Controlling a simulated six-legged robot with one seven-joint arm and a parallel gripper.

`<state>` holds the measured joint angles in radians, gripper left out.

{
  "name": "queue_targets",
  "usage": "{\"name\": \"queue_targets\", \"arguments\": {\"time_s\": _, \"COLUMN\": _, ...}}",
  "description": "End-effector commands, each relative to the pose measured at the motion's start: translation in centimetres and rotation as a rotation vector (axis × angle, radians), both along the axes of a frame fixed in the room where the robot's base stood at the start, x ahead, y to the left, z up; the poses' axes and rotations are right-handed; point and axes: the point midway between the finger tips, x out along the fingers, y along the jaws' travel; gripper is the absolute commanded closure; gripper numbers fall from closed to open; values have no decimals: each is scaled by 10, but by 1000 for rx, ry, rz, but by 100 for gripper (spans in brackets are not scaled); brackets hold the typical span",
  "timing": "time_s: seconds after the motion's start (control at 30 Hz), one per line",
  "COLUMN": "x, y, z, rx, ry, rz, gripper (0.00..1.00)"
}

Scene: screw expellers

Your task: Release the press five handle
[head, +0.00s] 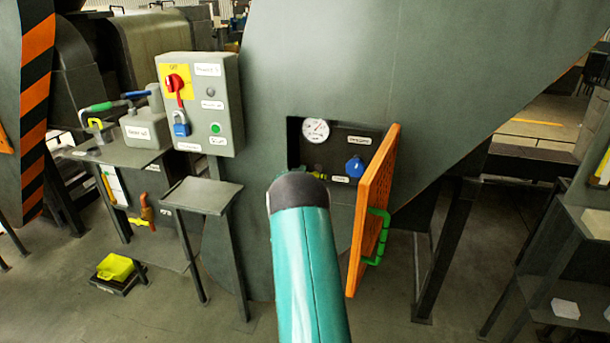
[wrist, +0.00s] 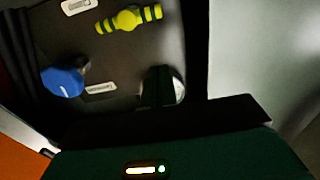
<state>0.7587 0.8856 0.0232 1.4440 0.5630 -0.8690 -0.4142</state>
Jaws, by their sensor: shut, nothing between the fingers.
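An orange hatch door (head: 371,215) stands swung open to the right of a recess in the grey machine body. A green handle (head: 378,238) is on the door's right side. Inside the recess are a round white gauge (head: 316,131), a blue knob (head: 355,167) and a yellow-green handle, partly behind my arm. The wrist view shows the recess upside down, with the yellow-green handle (wrist: 129,18) at the top and the blue knob (wrist: 64,82) at left. My gripper (wrist: 158,84) is dark and shut, in front of the gauge and apart from both. I cannot tell which handle is press five's.
A grey control box (head: 203,105) with a red switch and blue padlock stands left of the recess. Below it is a small grey table (head: 203,194). The open door bounds the recess on the right.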

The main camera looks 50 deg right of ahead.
Motion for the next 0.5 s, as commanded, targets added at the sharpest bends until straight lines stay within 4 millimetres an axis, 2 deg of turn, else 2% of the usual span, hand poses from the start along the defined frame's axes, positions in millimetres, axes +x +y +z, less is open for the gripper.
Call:
{"name": "queue_targets", "arguments": {"time_s": 0.2, "x": 13, "y": -35, "z": 0, "rx": 0, "ry": -1, "rz": -2, "gripper": 100}}
{"name": "queue_targets", "arguments": {"time_s": 0.33, "x": 16, "y": -38, "z": -23, "rx": 3, "ry": 0, "rz": -1, "gripper": 100}}
{"name": "queue_targets", "arguments": {"time_s": 0.5, "x": 18, "y": -42, "z": -36, "rx": 0, "ry": -1, "rz": 0, "gripper": 100}}
